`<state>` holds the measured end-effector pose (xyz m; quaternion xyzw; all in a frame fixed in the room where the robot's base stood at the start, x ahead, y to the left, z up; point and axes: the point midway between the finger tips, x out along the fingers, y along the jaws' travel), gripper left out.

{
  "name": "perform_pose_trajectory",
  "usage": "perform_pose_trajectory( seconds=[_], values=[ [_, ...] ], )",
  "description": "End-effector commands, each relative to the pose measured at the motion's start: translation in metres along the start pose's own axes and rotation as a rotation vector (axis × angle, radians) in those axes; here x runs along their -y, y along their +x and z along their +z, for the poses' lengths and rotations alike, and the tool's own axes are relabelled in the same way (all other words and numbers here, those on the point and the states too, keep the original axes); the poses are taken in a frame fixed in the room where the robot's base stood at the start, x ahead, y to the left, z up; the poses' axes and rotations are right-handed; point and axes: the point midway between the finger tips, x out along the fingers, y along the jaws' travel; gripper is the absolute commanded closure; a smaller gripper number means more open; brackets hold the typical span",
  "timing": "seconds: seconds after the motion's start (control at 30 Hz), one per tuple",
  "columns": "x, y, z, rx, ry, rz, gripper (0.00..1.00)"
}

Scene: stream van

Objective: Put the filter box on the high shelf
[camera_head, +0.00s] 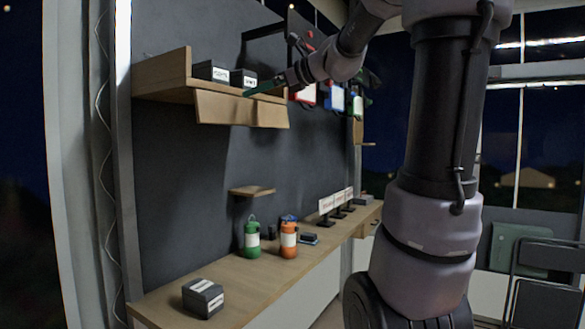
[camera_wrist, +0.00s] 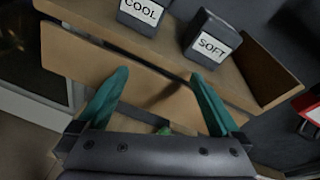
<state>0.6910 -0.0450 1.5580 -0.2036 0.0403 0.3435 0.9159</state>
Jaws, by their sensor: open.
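Two dark boxes with white labels stand on the high wooden shelf (camera_head: 160,84). I cannot tell which is the filter box. My gripper (camera_wrist: 160,74) is open and empty, its teal fingers in front of the shelf's front board (camera_wrist: 150,82), near the COOL box.
The counter (camera_head: 160,302) also bears a green canister (camera_head: 252,240), an orange canister (camera_head: 289,240) and small signs (camera_head: 326,206). A small empty ledge (camera_head: 252,191) is on the wall between. Red and blue items hang right of the shelf.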

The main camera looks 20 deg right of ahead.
Motion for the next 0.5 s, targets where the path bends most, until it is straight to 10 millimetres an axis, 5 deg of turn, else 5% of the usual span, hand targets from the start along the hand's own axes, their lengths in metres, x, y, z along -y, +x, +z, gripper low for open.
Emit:
perform_pose_trajectory(
  seconds=[0.1,0.2,0.33,0.5],
  values=[
    [-0.088,-0.022,-0.047,-0.190,-0.457,0.151,0.00],
    [-0.146,-0.052,-0.096,-0.325,-0.881,0.314,0.00],
    [-0.191,-0.090,-0.152,-0.434,-1.356,0.525,0.00],
    [-0.212,-0.121,-0.193,-0.491,-1.718,0.712,0.00]
  ],
)
